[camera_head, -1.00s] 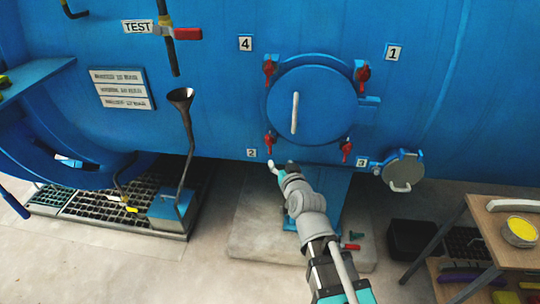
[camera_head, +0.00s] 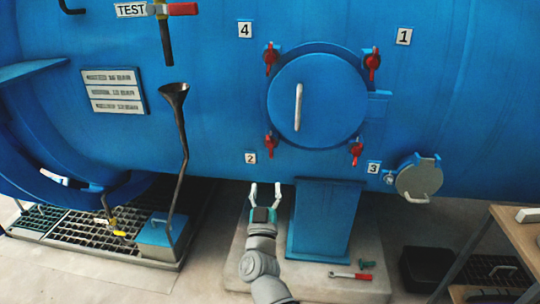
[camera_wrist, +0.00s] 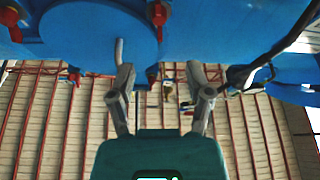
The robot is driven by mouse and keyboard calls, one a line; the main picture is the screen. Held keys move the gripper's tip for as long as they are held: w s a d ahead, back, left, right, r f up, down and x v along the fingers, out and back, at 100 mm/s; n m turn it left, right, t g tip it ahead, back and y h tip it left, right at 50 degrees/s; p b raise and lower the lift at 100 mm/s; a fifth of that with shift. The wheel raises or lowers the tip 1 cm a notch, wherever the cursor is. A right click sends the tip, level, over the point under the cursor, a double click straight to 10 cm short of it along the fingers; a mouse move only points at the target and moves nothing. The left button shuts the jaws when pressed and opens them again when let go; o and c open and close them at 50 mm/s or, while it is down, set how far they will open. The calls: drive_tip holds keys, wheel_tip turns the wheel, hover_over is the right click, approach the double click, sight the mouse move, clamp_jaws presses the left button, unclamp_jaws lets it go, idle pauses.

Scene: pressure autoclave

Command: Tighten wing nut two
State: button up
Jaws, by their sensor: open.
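Wing nut two (camera_head: 269,145) is the red wing nut at the lower left of the round blue hatch (camera_head: 316,105), beside the label "2" (camera_head: 250,158). It looks roughly upright. My gripper (camera_head: 265,190) is open and empty, below wing nut two and apart from it, with its fingers pointing up toward the tank. In the wrist view, the open fingers (camera_wrist: 160,75) frame a gap, and a red wing nut that appears to be wing nut two (camera_wrist: 158,12) shows beyond them at the top edge.
Other red wing nuts sit by labels 4 (camera_head: 271,58), 1 (camera_head: 373,63) and 3 (camera_head: 357,152). A blue support (camera_head: 322,220) stands right of my gripper. A dark funnel pipe (camera_head: 182,140) is at left, a small round port (camera_head: 418,178) at right. A red-handled tool (camera_head: 350,276) lies on the base.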

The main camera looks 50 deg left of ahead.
sight(270, 146)
idle(0.5)
drive_tip(key=p+x, duration=0.5)
drive_tip(key=x, duration=0.8)
drive_tip(key=shift+w+a+r, duration=0.2)
drive_tip(key=shift+w, duration=0.05)
clamp_jaws()
